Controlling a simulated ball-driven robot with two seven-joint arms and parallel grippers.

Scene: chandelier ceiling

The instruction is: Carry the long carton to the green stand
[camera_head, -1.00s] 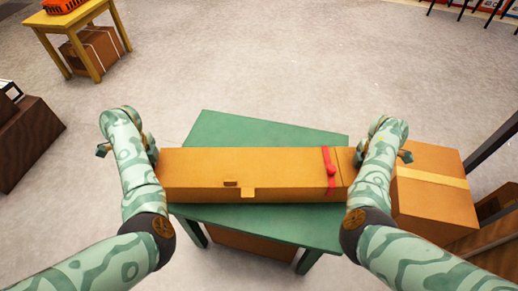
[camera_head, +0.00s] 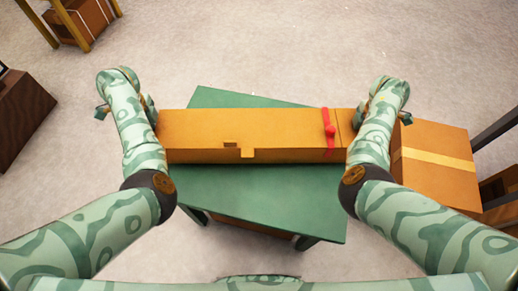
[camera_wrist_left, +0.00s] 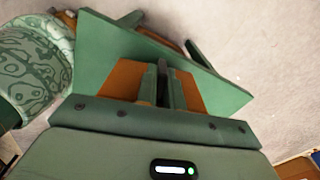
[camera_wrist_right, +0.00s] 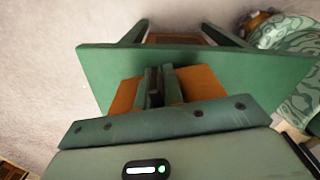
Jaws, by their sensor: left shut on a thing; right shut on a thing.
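The long carton (camera_head: 210,130) is orange-brown with a red ribbon near its right end. It lies level between my two grippers, over the far part of the green stand (camera_head: 265,200). I cannot tell whether it touches the top. My left gripper (camera_head: 152,120) is shut on the carton's left end; the left wrist view shows the carton (camera_wrist_left: 125,78) at the fingers (camera_wrist_left: 165,85). My right gripper (camera_head: 358,118) is shut on its right end, and the right wrist view shows the carton (camera_wrist_right: 197,83) at the fingers (camera_wrist_right: 155,85). The fingertips are mostly hidden in the head view.
A taped cardboard box (camera_head: 435,165) stands right of the green stand, close to my right arm. A dark brown box (camera_head: 22,115) is at the left. The floor beyond the stand is clear.

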